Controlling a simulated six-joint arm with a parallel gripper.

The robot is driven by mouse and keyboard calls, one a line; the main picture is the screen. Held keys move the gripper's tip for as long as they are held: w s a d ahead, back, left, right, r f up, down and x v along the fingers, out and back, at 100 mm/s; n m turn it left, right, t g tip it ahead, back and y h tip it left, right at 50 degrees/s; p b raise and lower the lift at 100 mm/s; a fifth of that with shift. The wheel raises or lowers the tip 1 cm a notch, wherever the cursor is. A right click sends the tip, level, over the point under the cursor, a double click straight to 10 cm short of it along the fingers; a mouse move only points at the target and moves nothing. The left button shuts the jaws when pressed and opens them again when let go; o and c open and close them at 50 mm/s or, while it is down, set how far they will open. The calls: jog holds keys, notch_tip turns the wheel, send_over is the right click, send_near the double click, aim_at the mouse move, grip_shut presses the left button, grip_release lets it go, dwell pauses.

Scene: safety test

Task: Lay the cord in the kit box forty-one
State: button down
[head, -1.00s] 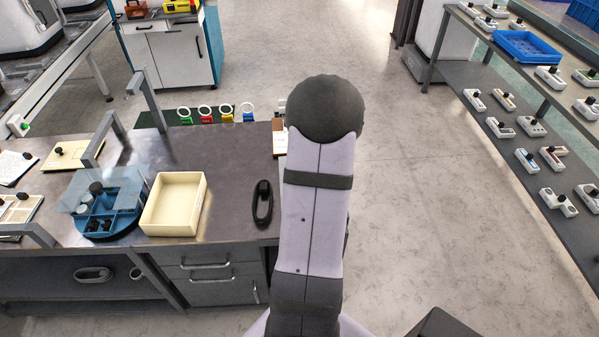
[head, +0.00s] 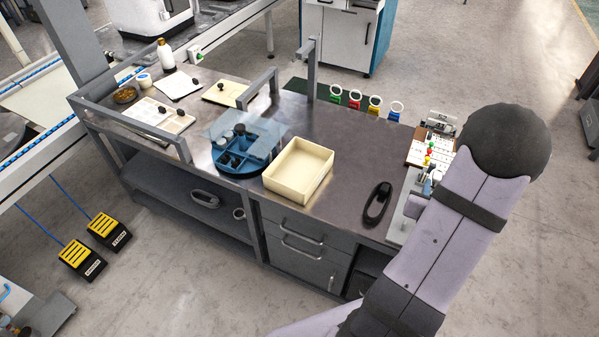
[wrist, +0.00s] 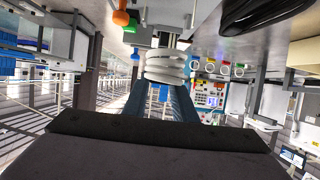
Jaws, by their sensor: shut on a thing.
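My gripper (wrist: 170,92) shows in the wrist view, its bluish fingers shut on a white coiled cord (wrist: 165,66). The coil sits at the fingertips as several stacked loops. In the head view my gripper (head: 430,186) is small and partly hidden by my arm, at the bench's right end. An open cream box (head: 318,184) stands on the bench, left of my gripper and apart from it. It looks empty, and no number is readable on it, so I cannot tell whether it is kit box forty-one.
A black oval loop with a knob (head: 377,205) lies between the box and my gripper. A blue divided round tray (head: 232,169) with a clear cover stands left of the box. Colored knobs (head: 430,149) stand near my gripper. Grey posts (head: 311,70) rise at the bench's back.

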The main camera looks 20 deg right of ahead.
dwell(0.3)
jog(key=shift+w+a+r, duration=0.1)
jog(key=shift+w+a, duration=0.15)
jog(key=shift+w, duration=0.05)
jog(key=w+a+n+t+y+p, duration=0.1)
jog(key=w+a+n+y+p, duration=0.2)
jog(key=w+a, duration=0.75)
jog(key=w+a+n+t+y+p, duration=0.25)
jog(key=w+a, duration=0.35)
jog(key=a, duration=0.9)
jog(key=w+a+n+t+y+p, duration=0.1)
jog(key=w+a+n+y+p, duration=0.15)
jog(key=w+a, duration=0.8)
jog(key=d+r+m+g+h, duration=0.2)
jog(key=d+m+g+h, duration=0.2)
jog(key=d+m+h, duration=0.4)
jog(key=shift+s+d, duration=0.15)
jog(key=shift+d, duration=0.05)
